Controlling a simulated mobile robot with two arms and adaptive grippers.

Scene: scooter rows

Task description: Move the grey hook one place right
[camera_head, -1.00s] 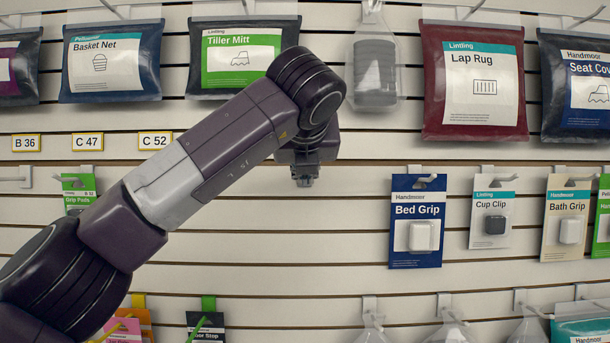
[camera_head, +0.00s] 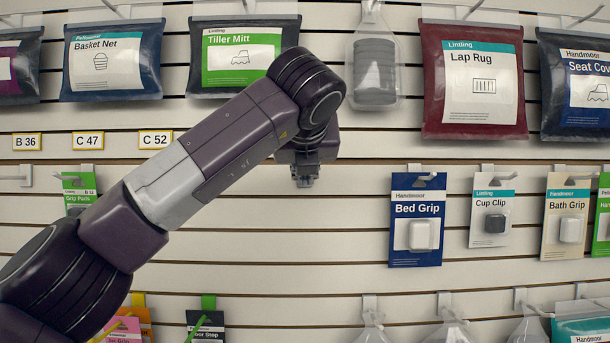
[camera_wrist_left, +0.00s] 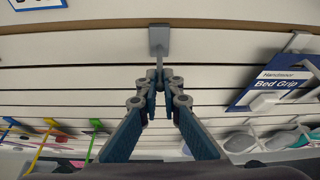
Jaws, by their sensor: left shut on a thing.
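The grey hook (camera_wrist_left: 158,42) shows in the left wrist view, its flat plate against the white slatted wall and its stem running down between my fingers. My left gripper (camera_wrist_left: 161,84) is shut on that stem. In the head view my left gripper (camera_head: 305,178) is at the wall, left of the Bed Grip pack (camera_head: 416,220); the hook is hidden there. I cannot tell whether the plate sits in a slat groove. My right gripper is not in view.
Cup Clip (camera_head: 493,215) and Bath Grip (camera_head: 566,220) packs hang further right in the same row. Tiller Mitt (camera_head: 240,60) and Lap Rug (camera_head: 473,80) bags hang above. Green Grip Pads (camera_head: 79,188) hang at left. Bare wall lies between my gripper and Bed Grip.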

